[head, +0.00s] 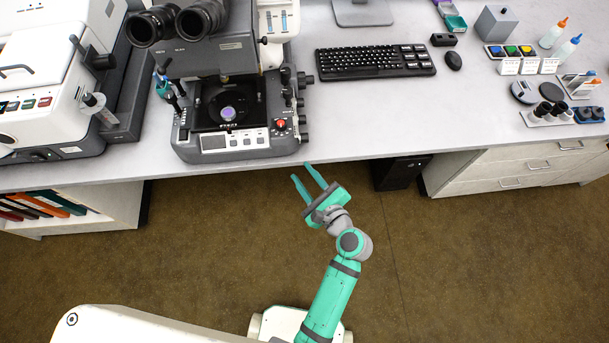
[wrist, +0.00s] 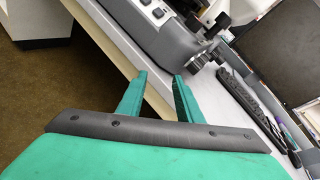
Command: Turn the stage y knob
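The microscope (head: 225,90) stands on the bench at the left of centre in the head view. Several dark knobs (head: 303,120) stick out along its right side; I cannot tell which is the stage y knob. The wrist view shows dark ridged knobs (wrist: 203,61) on the microscope's side, beyond the fingertips and to the right. My gripper (head: 301,171) is in front of the bench edge, just below the microscope's right front corner. Its two teal fingers (wrist: 160,76) are apart with nothing between them, and they do not touch the knobs.
The bench's front edge (head: 345,158) lies close by my fingertips. Right of the microscope are a keyboard (head: 375,61) and a mouse (head: 453,61). The bench top between the knobs and the keyboard is clear. A white instrument (head: 45,80) stands at the left.

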